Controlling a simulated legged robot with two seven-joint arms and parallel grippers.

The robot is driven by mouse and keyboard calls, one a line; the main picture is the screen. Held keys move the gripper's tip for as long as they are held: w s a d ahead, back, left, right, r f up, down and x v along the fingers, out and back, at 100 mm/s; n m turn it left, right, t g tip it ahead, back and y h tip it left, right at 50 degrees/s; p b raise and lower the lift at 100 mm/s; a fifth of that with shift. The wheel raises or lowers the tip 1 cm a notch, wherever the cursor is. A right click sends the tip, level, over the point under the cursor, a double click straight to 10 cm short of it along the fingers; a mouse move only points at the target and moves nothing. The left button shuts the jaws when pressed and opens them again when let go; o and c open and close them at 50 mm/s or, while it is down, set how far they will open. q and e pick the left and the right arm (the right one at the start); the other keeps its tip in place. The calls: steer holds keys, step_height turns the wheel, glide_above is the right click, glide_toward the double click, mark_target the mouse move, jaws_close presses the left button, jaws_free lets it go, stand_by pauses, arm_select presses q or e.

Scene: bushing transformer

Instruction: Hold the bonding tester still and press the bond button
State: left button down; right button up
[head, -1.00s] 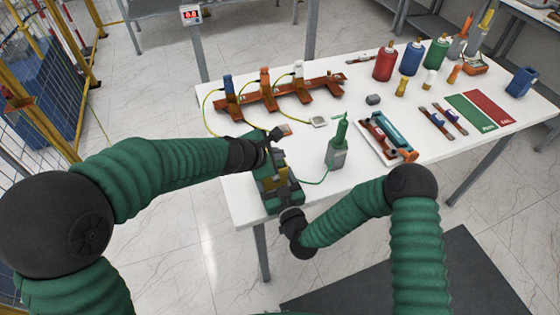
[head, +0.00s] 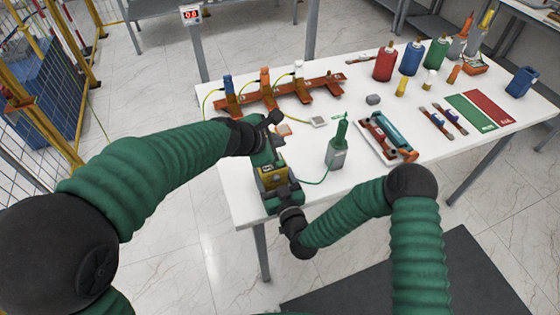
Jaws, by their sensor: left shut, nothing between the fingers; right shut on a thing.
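The bonding tester (head: 272,179), a green and yellow box, stands at the near left corner of the white table. My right gripper (head: 286,212) is shut on its near end, at the table's front edge; its fingertips are mostly hidden. My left gripper (head: 272,119) is shut and empty, over the far end of the tester. I cannot tell whether it touches the tester. I cannot make out the bond button.
An orange bar (head: 290,95) with blue, orange and white-topped posts lies behind. A white tray (head: 372,146) with tools is right of the probe holder. Red, blue and green bottles (head: 411,60) stand farther back. The table's front middle is fairly clear.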

stand_by(0.3)
steer(key=o, duration=2)
steer(key=shift+o, duration=0.2)
